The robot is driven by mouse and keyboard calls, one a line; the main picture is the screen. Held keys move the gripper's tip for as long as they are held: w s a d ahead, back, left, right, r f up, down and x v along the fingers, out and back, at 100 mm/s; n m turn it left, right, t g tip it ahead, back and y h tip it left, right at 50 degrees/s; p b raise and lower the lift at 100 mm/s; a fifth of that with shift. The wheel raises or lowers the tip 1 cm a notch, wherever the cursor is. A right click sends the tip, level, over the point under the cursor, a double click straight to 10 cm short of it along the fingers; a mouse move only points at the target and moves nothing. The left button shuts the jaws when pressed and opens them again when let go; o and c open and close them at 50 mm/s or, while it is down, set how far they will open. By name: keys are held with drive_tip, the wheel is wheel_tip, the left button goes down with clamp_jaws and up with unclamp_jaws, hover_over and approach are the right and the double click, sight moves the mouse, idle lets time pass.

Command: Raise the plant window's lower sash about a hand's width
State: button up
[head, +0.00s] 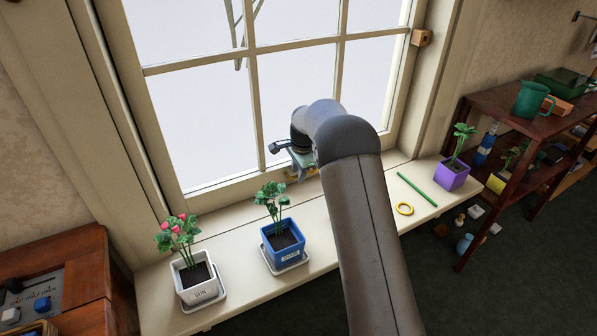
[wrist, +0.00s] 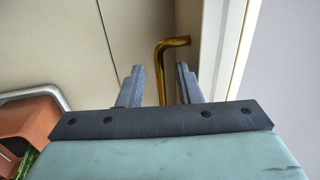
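The plant window's lower sash (head: 228,187) appears down, with its bottom rail close to the sill; my arm hides part of it. A brass sash lift (wrist: 164,70) is bent like a hook and shows in the wrist view beside the pale window frame. A small brass-yellow bit shows below my gripper (head: 300,165) in the head view. In the wrist view my gripper (wrist: 161,80) is open, with the brass bar running between its two dark fingers. Gaps show on both sides of the bar, and I see no clear contact.
The sill (head: 325,225) holds a white pot (head: 199,286), a blue pot (head: 284,250), a purple pot (head: 452,176), a yellow ring (head: 404,208) and a green stick (head: 417,189). An orange-brown pot (wrist: 58,112) stands left in the wrist view. A shelf (head: 508,122) is at right.

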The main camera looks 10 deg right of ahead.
clamp_jaws()
wheel_tip(320, 180, up, 10)
drive_tip(key=p, duration=0.8)
drive_tip(key=shift+r, duration=0.15)
unclamp_jaws()
drive_tip(key=s+d+r+p, duration=0.1)
drive_tip(key=s+r+p, duration=0.1)
drive_tip(key=r, duration=1.5)
drive_tip(key=shift+s+p, duration=0.3)
drive_tip(key=shift+s, duration=0.2)
